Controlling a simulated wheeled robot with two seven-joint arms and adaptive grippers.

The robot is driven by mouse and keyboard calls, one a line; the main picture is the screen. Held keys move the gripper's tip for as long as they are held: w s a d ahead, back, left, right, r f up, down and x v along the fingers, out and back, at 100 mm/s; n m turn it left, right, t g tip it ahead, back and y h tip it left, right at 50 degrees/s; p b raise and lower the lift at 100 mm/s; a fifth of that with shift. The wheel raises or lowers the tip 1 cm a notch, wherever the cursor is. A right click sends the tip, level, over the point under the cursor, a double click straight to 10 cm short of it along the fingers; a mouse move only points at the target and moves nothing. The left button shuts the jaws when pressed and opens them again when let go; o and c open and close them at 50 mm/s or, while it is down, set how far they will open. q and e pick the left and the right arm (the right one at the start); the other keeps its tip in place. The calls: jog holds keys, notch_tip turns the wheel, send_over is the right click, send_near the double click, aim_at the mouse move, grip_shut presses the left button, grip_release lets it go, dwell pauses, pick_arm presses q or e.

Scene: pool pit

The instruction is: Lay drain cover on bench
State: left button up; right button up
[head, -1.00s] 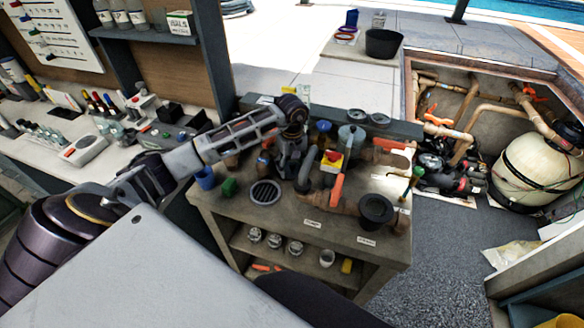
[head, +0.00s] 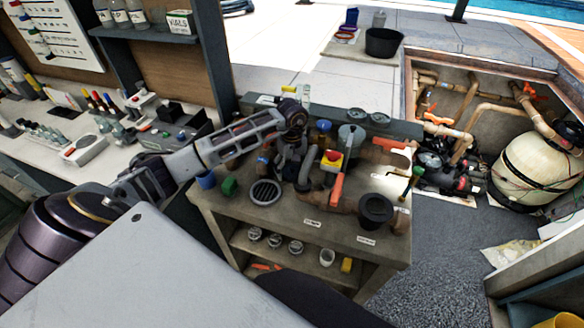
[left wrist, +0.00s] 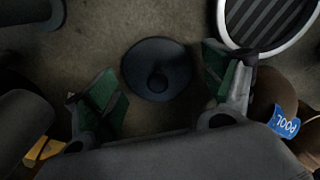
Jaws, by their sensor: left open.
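The drain cover appears to be the round slatted grate with a pale rim (head: 265,192), lying flat on the workbench (head: 286,213) near its front left. It also shows at the upper right of the left wrist view (left wrist: 268,20). My left gripper (head: 289,172) points down over the bench, behind and right of the grate. In the left wrist view its green-padded fingers (left wrist: 164,92) are spread wide and empty. A dark disc with a central knob (left wrist: 157,68) lies below and between them, apart from both. The fingertips are partly hidden in the head view. My right gripper is not in view.
Pipes, a red-and-yellow switch (head: 332,158), a black flanged cup (head: 375,208) and a green part (head: 229,186) crowd the bench. A pipe with a blue POOL label (left wrist: 285,122) is close to one finger. The bench front is partly clear.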

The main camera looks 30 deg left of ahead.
aim_at(292, 168)
pick_arm(q)
jog(key=shift+r, duration=0.2)
jog(key=shift+r+b, duration=0.6)
jog(key=shift+r, duration=3.05)
